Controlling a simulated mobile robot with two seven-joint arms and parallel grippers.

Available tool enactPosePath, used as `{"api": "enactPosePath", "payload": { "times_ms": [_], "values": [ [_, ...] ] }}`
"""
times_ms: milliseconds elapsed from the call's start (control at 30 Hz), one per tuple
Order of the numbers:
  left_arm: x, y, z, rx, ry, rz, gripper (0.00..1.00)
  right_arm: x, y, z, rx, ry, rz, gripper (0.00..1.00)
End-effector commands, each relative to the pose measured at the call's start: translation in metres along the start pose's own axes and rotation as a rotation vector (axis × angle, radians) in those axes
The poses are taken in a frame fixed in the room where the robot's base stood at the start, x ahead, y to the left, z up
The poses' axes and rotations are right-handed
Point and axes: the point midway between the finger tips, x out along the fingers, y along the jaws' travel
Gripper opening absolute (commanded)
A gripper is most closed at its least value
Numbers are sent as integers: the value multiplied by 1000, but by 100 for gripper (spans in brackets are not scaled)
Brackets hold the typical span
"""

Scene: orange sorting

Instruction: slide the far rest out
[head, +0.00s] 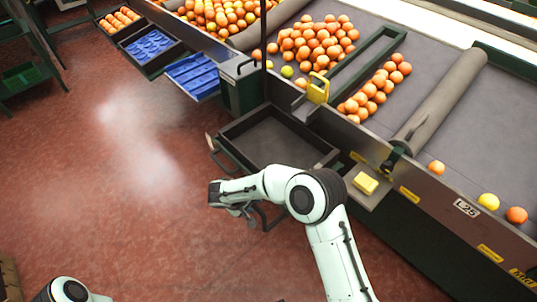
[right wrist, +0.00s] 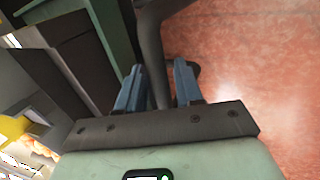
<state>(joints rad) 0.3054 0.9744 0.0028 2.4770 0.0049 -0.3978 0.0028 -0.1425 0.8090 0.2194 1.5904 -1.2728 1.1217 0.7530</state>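A dark, shallow, tray-like rest (head: 272,140) stands out from the side of the sorting machine, empty, with a curved handle (head: 216,158) on its floor-side edge. I take it as the far rest, but no label shows this. My right gripper (head: 222,196) is just below that handle in the head view; its fingertips are hidden there. In the right wrist view the blue fingers of the right gripper (right wrist: 158,85) are apart, with a dark bar (right wrist: 152,55) running between them. I cannot tell whether they touch it. Only part of my left arm shows; its gripper is out of view.
The sorting machine (head: 440,205) carries several oranges and a roller. A small shelf with a yellow block (head: 366,183) is right of my arm. Blue trays (head: 192,75) and an orange-filled crate (head: 119,19) stand farther back. The red floor (head: 120,190) at left is clear.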

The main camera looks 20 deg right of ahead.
Motion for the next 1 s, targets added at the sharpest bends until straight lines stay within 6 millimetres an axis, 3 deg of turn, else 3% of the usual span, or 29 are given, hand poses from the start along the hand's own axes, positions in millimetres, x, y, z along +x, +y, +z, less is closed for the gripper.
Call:
{"api": "enactPosePath", "payload": {
  "times_ms": [33, 100, 1000],
  "values": [
    [0, 0, 0, 0, 0, 0, 43, 0, 0, 0, 0, 0, 0, 17],
    [0, 0, 0, 0, 0, 0, 43, 0, 0, 0, 0, 0, 0, 0],
    [14, -5, 0, -2, -4, -2, 43, -18, -34, 0, -2, 2, -3, 0]
  ]
}}
